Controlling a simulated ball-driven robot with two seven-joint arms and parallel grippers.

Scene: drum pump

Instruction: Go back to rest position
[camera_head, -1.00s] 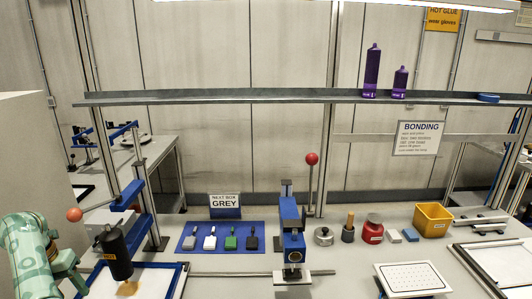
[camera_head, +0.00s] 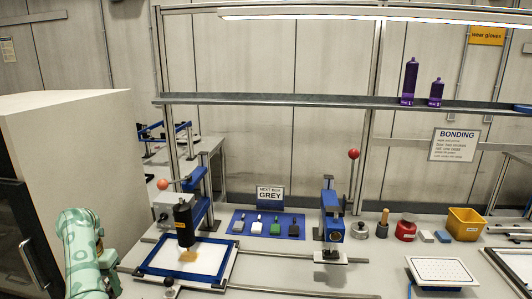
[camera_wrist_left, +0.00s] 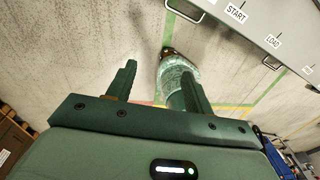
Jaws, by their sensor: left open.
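My left arm (camera_head: 80,245) is green and stands at the lower left in the head view, beside the bench's left end; its fingers do not show there. In the left wrist view my left gripper (camera_wrist_left: 160,88) has its two green fingers spread wide apart with nothing held between them. Concrete-like floor with green and red lines shows beyond the fingers. A green, rounded arm-like part shows behind the right finger. My right gripper is in neither view.
A blue-framed tray (camera_head: 150,268) lies on the bench under a black cylinder (camera_head: 184,222). A blue mat (camera_head: 237,232) with several small blocks lies behind. A white cabinet (camera_head: 70,150) stands left. White panels (camera_wrist_left: 240,27) labelled START and LOAD show in the wrist view.

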